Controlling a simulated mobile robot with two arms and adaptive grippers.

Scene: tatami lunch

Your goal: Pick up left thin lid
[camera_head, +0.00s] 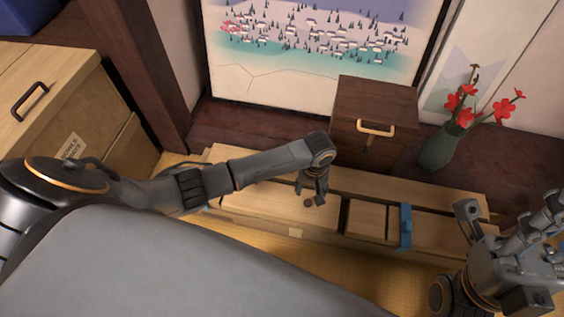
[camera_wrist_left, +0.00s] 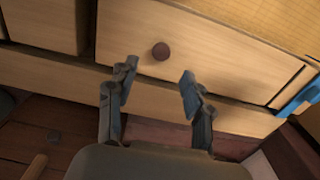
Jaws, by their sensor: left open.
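The left thin lid (camera_head: 262,203) is a pale wooden panel on top of a long low wooden box. It has a small dark round knob (camera_head: 308,203), close to the tips of my left gripper (camera_head: 314,196). In the left wrist view the lid (camera_wrist_left: 225,58) spans the upper middle, with the knob (camera_wrist_left: 161,51) just beyond the gap between the fingertips. The left gripper (camera_wrist_left: 157,80) is open and empty, its fingers on either side of the line to the knob. My right gripper (camera_head: 508,215) is at the far right, fingers apart and empty.
A blue strap or bar (camera_head: 405,227) crosses the box to the right. A dark wooden cabinet (camera_head: 374,108) with a light handle stands behind it. A green vase (camera_head: 439,149) with red flowers is right of the cabinet. A wooden drawer unit (camera_head: 62,105) stands left.

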